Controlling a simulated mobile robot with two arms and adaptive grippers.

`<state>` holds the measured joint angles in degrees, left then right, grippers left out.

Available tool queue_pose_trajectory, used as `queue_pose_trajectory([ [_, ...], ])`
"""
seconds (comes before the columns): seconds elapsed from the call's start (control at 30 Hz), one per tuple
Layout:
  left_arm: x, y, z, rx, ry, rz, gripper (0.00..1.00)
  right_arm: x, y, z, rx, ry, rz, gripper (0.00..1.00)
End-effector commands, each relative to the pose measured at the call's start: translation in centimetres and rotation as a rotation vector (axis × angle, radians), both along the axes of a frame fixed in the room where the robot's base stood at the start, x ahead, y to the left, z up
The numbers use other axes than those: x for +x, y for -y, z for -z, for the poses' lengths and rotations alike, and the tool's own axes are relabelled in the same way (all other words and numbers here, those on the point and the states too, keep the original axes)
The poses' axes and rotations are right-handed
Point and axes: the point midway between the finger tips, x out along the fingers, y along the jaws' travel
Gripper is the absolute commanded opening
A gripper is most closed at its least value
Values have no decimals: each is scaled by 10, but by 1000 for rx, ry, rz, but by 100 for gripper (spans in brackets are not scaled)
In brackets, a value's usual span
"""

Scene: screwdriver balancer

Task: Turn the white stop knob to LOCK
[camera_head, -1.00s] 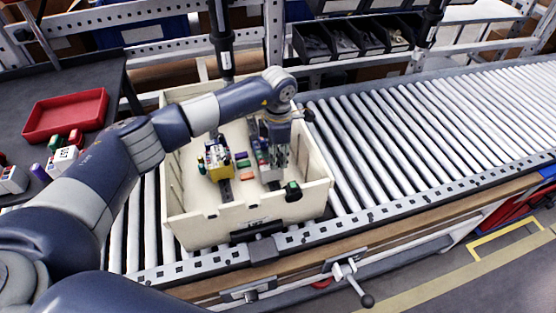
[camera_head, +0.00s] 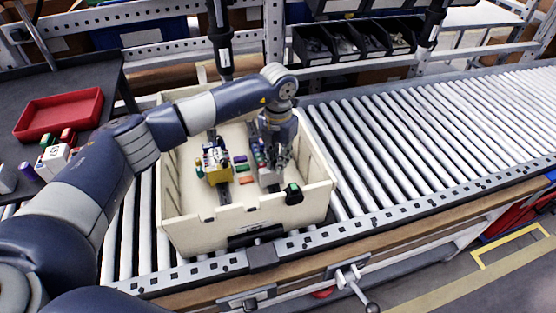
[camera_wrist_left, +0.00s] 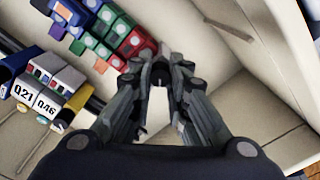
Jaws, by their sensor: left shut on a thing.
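My left gripper (camera_head: 281,160) reaches down into the right part of the cream crate (camera_head: 195,222), beside a grey unit. In the left wrist view its fingers (camera_wrist_left: 160,78) are closed together on a small dark part, mostly hidden between the fingertips. I cannot tell what this part is. I cannot make out a white stop knob or a LOCK mark for certain. My right gripper is not in view.
The crate stands on a roller conveyor (camera_head: 400,130), clear to the right. A red tray (camera_head: 60,113) lies on the dark side table.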

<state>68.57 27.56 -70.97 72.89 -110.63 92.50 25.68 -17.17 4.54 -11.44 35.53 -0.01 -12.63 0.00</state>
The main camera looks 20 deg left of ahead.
Motion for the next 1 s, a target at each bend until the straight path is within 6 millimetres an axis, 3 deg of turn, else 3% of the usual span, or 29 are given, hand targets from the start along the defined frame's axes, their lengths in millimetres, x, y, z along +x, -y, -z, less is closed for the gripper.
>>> queue_pose_trajectory([
  [0.3, 2, 0, -3, -2, 8, -94, 0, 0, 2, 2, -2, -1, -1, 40],
  [0.77, 3, 0, -3, -2, 9, -106, 0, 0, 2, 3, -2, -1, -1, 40],
  [0.8, 3, 0, -3, -2, 9, -106, 20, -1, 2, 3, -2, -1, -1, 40],
  [0.87, 2, 0, -3, -2, 8, -106, 33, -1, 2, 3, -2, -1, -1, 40],
  [0.9, 2, 0, -3, -2, 8, -105, 38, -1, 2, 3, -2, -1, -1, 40],
  [1.0, 2, 0, -2, -1, 5, -105, 38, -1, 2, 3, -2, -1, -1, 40],
])
